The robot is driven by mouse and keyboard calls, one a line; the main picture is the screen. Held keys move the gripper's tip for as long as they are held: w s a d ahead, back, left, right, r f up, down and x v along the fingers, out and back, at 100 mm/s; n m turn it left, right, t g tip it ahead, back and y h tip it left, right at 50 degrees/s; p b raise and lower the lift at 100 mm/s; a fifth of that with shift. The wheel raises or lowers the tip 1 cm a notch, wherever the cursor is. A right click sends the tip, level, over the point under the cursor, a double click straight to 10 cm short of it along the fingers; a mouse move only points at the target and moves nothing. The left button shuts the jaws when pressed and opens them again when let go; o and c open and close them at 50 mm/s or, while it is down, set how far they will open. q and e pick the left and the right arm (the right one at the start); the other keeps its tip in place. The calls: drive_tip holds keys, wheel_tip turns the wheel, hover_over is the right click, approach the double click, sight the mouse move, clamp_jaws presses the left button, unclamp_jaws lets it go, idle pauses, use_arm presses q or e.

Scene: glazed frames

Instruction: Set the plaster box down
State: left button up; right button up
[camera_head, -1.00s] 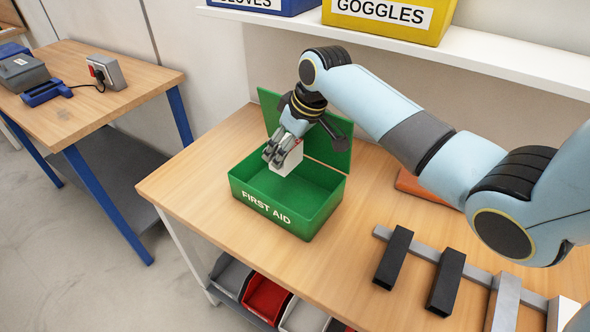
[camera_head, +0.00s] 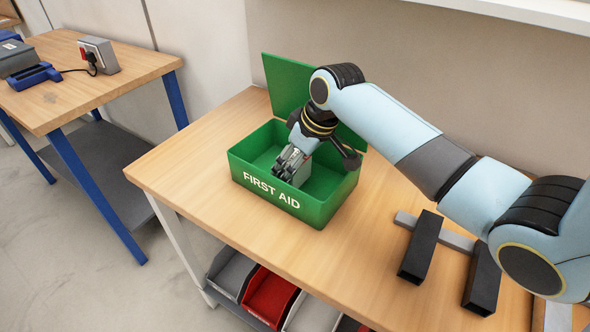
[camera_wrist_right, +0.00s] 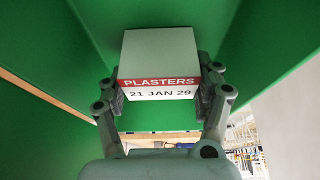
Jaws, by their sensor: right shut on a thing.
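The green first aid box (camera_head: 270,192) stands on the wooden bench with its lid (camera_head: 290,88) open at the back. My right gripper (camera_head: 292,168) reaches down inside it. In the right wrist view my right gripper (camera_wrist_right: 160,95) is shut on the plaster box (camera_wrist_right: 160,58), a white carton with a red band reading PLASTERS and the date 21 JAN 29. Green walls surround the carton there. In the head view the gripper and the box's front wall hide most or all of the carton. Whether it touches the box floor cannot be told. My left gripper is not in view.
Black and grey bars (camera_head: 420,248) lie on the bench (camera_head: 330,262) to the right. Red and grey bins (camera_head: 268,296) sit below the bench. A second table (camera_head: 110,80) with a switch box stands at the left. The bench left of the first aid box is clear.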

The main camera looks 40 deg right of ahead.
drive_tip(key=shift+w+d+f, duration=0.1)
drive_tip(key=shift+f, duration=0.05)
drive_tip(key=o, duration=1.1)
drive_tip(key=shift+r, duration=0.25)
drive_tip(key=a+v, duration=0.1)
drive_tip(key=v, duration=0.6)
drive_tip(key=shift+d+r, duration=0.15)
drive_tip(key=shift+d, duration=0.4)
